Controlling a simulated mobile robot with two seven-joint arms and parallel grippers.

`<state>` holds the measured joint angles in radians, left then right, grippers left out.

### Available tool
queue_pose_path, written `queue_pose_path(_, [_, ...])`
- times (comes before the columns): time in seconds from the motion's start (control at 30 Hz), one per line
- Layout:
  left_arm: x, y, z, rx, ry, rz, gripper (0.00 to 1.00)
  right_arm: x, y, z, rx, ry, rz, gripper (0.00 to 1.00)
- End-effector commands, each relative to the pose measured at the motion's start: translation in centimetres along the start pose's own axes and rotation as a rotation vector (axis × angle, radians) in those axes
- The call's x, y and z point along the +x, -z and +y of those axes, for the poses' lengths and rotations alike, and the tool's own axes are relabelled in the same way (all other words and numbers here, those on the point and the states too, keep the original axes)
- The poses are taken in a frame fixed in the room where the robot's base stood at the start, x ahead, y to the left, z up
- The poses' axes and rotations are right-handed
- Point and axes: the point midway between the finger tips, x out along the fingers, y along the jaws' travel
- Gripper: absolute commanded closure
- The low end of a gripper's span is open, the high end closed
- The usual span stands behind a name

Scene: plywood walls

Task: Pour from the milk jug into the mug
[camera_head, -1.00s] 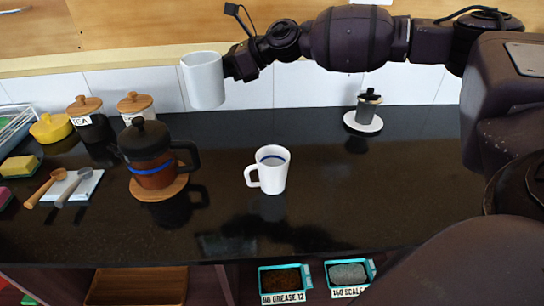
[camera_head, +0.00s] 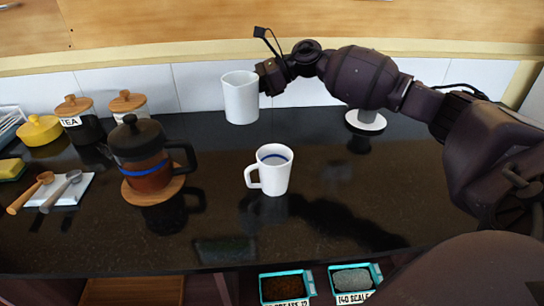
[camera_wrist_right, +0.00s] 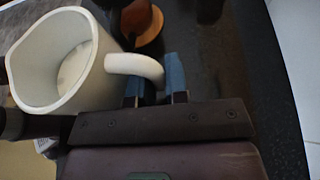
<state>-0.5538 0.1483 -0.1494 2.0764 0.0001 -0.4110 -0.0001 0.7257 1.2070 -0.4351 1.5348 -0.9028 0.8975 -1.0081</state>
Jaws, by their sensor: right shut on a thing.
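The white milk jug (camera_head: 240,98) is held upright in the air above the back of the counter, behind and a little left of the mug. My right gripper (camera_head: 268,78) is shut on the jug's handle; in the right wrist view the fingers (camera_wrist_right: 156,80) pinch the handle of the jug (camera_wrist_right: 62,62). The jug's inside is pale, and I cannot tell how much milk is in it. The white mug (camera_head: 274,172) stands upright on the dark counter, its handle to the left and a blue band inside. My left gripper is not in view.
A coffee press (camera_head: 146,160) stands on a wooden coaster left of the mug. A white saucer (camera_head: 366,121) is at the back right. The counter (camera_head: 345,190) right of the mug is clear.

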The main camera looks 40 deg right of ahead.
Motion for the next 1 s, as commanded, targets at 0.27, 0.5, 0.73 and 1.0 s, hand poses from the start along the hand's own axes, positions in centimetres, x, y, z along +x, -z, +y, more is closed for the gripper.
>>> queue_pose_path(0.27, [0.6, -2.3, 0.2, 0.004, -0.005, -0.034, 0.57, -0.9, 7.1, -1.9, 0.005, -0.014, 0.0, 1.0])
queue_pose_path(0.5, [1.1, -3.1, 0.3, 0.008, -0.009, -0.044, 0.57, -2.0, 12.1, -2.7, -0.001, -0.02, 0.0, 1.0])
queue_pose_path(0.73, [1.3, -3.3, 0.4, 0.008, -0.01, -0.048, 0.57, -2.7, 13.8, -2.9, -0.008, -0.019, -0.001, 1.0])
queue_pose_path(1.0, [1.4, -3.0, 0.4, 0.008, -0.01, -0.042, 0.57, -2.8, 13.9, -2.9, -0.011, -0.02, -0.001, 1.0])
